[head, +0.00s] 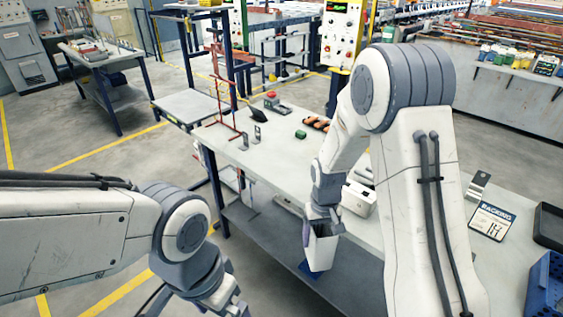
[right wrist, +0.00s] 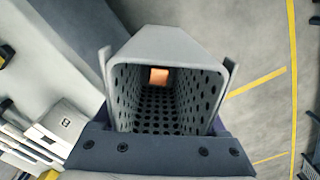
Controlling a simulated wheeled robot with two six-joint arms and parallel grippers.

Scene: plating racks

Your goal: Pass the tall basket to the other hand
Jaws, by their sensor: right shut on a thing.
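The tall basket (head: 321,250) is a light grey, narrow, tapering box. It hangs below my right gripper (head: 323,222), which is shut on it, beyond the table's near-left edge. In the right wrist view the basket (right wrist: 160,48) is seen from its open end, with perforated inner walls and a small orange patch at the far end. My left gripper (head: 228,302) is at the bottom of the head view, lower left of the basket and apart from it. The frame edge cuts it off, so its fingers cannot be made out.
The grey table (head: 275,157) carries a racking card (head: 492,222), a white box (head: 359,198), a red wire rack (head: 222,95) and small parts. A lower shelf (head: 285,248) runs beneath it. A dark blue holder (head: 545,285) stands at far right. Open floor lies left of the table.

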